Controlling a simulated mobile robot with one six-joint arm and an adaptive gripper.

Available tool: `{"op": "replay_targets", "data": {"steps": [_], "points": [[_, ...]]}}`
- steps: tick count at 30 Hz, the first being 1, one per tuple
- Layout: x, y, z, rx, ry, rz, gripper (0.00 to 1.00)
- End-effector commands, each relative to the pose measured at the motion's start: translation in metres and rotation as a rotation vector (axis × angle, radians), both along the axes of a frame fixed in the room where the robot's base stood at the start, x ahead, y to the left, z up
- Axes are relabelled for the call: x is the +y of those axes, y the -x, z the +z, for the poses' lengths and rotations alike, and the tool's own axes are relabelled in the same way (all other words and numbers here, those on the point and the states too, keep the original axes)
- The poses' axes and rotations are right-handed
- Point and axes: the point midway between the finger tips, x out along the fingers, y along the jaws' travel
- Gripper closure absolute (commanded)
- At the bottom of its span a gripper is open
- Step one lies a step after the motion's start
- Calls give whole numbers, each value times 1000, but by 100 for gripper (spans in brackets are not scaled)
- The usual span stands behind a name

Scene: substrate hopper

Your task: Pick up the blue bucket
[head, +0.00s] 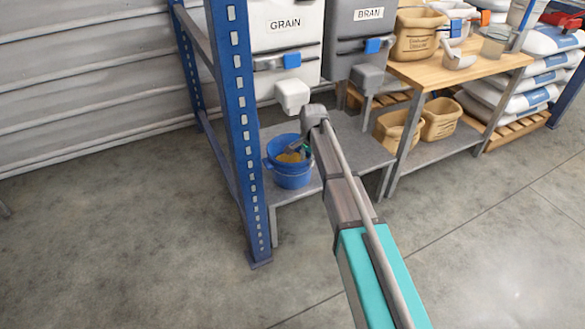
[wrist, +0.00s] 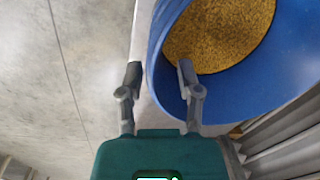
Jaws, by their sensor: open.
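The blue bucket (head: 291,176) stands upright on the low grey shelf under the grain hopper, with golden grain inside. It fills the upper right of the wrist view (wrist: 285,75). My gripper (wrist: 158,68) is open, its two fingers apart. In the wrist view, one finger is outside the bucket's near rim and the other overlaps the bucket's inside, so the rim lies between them. I cannot tell whether either finger touches the wall. In the head view, my gripper (head: 301,148) is at the bucket's top right, partly hidden by my wrist.
A blue rack post (head: 239,130) rises just left of the bucket. The GRAIN hopper (head: 287,45) and its spout (head: 292,95) hang above; the BRAN hopper (head: 365,40) is beside it. A wooden table (head: 460,68) stands right. The floor in front is clear.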

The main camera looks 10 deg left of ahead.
Motion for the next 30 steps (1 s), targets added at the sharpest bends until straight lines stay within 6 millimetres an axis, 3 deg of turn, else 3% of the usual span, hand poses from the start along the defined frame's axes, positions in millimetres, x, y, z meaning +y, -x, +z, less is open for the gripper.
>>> {"op": "replay_targets", "data": {"steps": [12, 30], "points": [[1, 1, -33, 0, 0, 1, 54], [2, 1, -35, 0, 0, 2, 54]]}}
